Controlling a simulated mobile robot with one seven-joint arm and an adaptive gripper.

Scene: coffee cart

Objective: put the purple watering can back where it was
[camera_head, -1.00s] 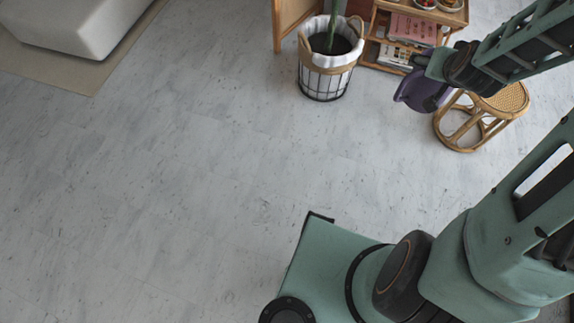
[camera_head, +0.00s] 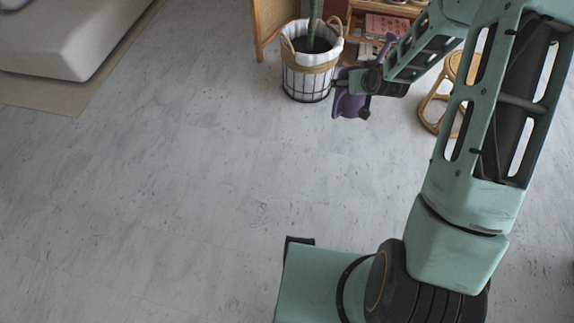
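The purple watering can (camera_head: 347,105) hangs in the air beside the potted plant's basket. A narrow purple part of it shows above my arm. My gripper (camera_head: 356,92) is at the end of the green arm, with dark fingers at the can, and appears shut on it. The fingers' exact grip is partly hidden by the arm and the can.
A wire basket planter (camera_head: 306,82) with a plant stands just left of the can. A rattan stool (camera_head: 432,112) stands right, partly behind my arm. A wooden shelf (camera_head: 357,28) stands behind. A sofa (camera_head: 75,50) is at upper left. The floor (camera_head: 170,190) is clear.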

